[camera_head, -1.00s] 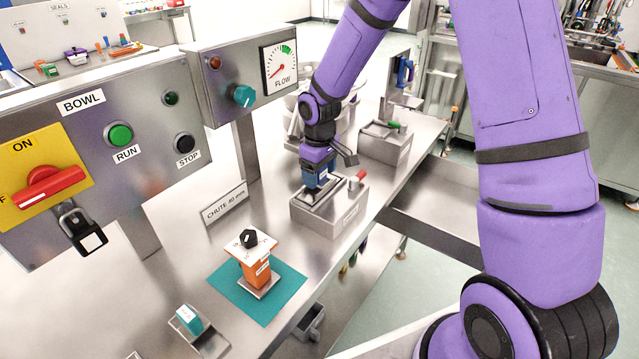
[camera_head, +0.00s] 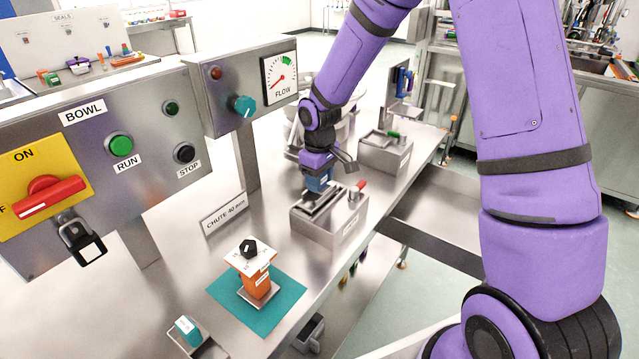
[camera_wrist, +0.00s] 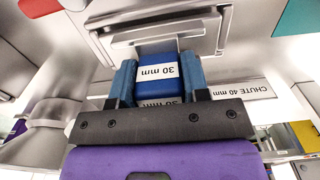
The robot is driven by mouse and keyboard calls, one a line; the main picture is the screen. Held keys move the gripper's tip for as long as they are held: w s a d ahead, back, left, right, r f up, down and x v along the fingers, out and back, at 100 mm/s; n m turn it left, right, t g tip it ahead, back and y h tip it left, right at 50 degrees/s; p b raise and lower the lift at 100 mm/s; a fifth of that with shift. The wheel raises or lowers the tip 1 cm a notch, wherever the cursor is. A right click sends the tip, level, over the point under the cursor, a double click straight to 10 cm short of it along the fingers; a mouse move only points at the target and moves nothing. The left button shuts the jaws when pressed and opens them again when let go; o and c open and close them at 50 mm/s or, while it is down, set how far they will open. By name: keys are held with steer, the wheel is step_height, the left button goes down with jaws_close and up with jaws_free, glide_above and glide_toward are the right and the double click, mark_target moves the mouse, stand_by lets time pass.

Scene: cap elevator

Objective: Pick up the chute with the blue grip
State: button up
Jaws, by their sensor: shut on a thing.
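The blue grip (camera_wrist: 155,62), labelled "30 mm", sits between the two blue fingertips of my gripper (camera_wrist: 158,78) in the wrist view. My gripper is shut on it. The pale metal chute (camera_wrist: 140,22) shows just beyond the grip in that view. In the head view my gripper (camera_head: 319,184) is over the grey metal block (camera_head: 328,226) on the bench. The fingers mostly hide the grip there. I cannot tell whether the chute still touches the block.
Another block (camera_head: 385,155) with a green piece stands behind. An orange stand (camera_head: 257,280) is on the teal mat (camera_head: 285,300) in front. Control panels (camera_head: 150,130) rise at left.

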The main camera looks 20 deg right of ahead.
step_height(320, 180, up, 3)
steer(key=shift+f, duration=0.15)
steer(key=s+d, duration=0.3)
steer(key=s, duration=0.4)
steer(key=s+d+r, duration=0.1)
steer(key=s+d, duration=0.3)
steer(key=s, duration=0.3)
steer(key=shift+d, duration=0.3)
